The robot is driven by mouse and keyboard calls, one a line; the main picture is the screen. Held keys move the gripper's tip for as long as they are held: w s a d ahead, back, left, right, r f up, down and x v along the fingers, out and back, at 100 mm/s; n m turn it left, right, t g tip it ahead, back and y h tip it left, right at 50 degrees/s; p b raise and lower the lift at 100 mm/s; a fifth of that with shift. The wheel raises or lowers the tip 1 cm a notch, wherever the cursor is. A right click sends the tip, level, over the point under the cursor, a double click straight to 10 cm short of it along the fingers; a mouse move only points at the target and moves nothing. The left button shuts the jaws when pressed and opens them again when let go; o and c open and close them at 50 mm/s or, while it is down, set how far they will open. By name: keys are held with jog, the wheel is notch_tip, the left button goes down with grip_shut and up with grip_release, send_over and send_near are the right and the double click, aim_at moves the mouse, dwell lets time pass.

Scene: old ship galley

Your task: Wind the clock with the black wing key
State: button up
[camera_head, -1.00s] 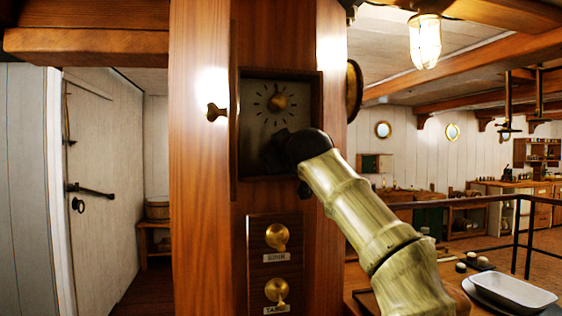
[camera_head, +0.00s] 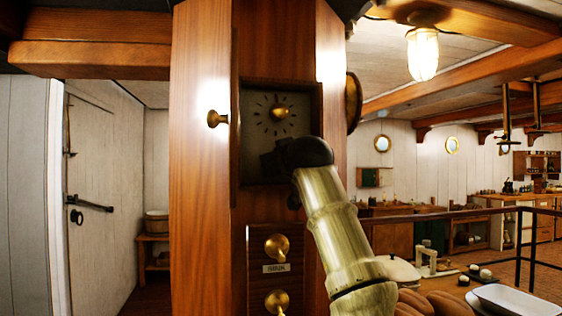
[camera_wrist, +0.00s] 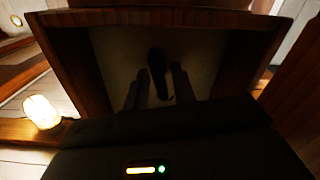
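The clock (camera_head: 262,103) is a shallow wooden case in the column, with a pale face, dark hour marks and a brass piece at the centre of the dial. My gripper (camera_head: 268,161) is at the lower part of the case, below the dial, and hides that part in the head view. In the wrist view my gripper (camera_wrist: 159,74) shows two dark fingers apart, pointing at the face. A dark upright piece, apparently the black wing key (camera_wrist: 157,62), stands between them with a gap on each side. Contact cannot be made out in the dim light.
A brass knob (camera_head: 217,118) sticks out left of the clock, and brass knobs (camera_head: 277,247) with labels sit below. A round brass fitting (camera_head: 353,102) is on the right. A white tray (camera_head: 515,300) lies lower right.

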jog(key=b+v, duration=0.4)
jog(key=v, duration=0.2)
jog(key=shift+r, duration=0.1)
dwell(0.4)
jog(key=shift+w, duration=0.15)
